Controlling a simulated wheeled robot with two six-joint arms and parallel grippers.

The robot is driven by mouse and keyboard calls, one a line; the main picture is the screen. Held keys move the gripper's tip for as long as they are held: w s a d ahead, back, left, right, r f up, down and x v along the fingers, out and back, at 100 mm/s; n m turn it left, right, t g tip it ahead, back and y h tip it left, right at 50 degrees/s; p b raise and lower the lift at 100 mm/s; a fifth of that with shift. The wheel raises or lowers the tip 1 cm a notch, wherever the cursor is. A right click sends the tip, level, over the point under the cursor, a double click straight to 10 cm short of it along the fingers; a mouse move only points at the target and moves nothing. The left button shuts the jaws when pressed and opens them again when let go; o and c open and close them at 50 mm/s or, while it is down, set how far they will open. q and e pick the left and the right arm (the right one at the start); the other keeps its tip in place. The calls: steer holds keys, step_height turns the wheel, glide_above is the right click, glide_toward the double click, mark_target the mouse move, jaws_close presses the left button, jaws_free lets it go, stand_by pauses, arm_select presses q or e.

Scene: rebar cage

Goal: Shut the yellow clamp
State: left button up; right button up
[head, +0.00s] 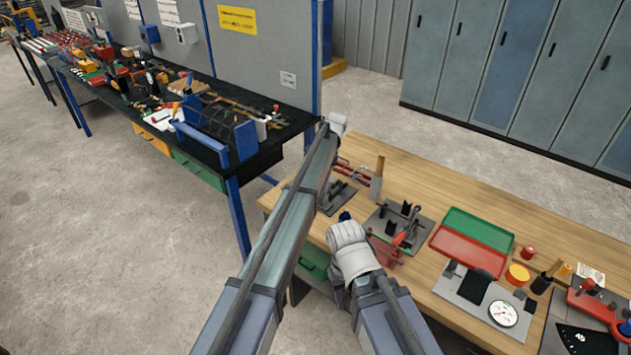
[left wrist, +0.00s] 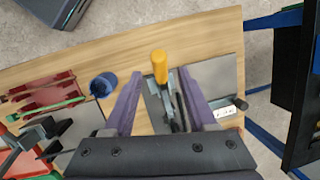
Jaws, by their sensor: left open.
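In the left wrist view the yellow clamp shows its yellow handle (left wrist: 160,67) above a metal body (left wrist: 171,110) on a grey plate (left wrist: 215,78). My left gripper (left wrist: 160,80) is open, with one purple finger on each side of the clamp. The handle lies between the fingers in the picture, with gaps on both sides. Whether the fingers reach its height I cannot tell. In the head view my arm covers much of this plate (head: 340,196), and I cannot make out the handle or the left gripper. My right gripper is not seen.
A blue cup (left wrist: 103,85) stands beside the plate, with a red fixture (left wrist: 45,95) beyond it. On the wooden table (head: 450,185) are a black-blocked fixture (head: 405,215), green and red trays (head: 468,252) and a dial gauge (head: 503,313). A cluttered bench (head: 205,160) stands left.

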arm_select(q)
steer(key=p+v, duration=0.3)
steer(key=v, duration=0.1)
steer(key=shift+d+r, duration=0.1)
steer(key=shift+r, duration=0.2)
steer(key=shift+c, duration=0.2)
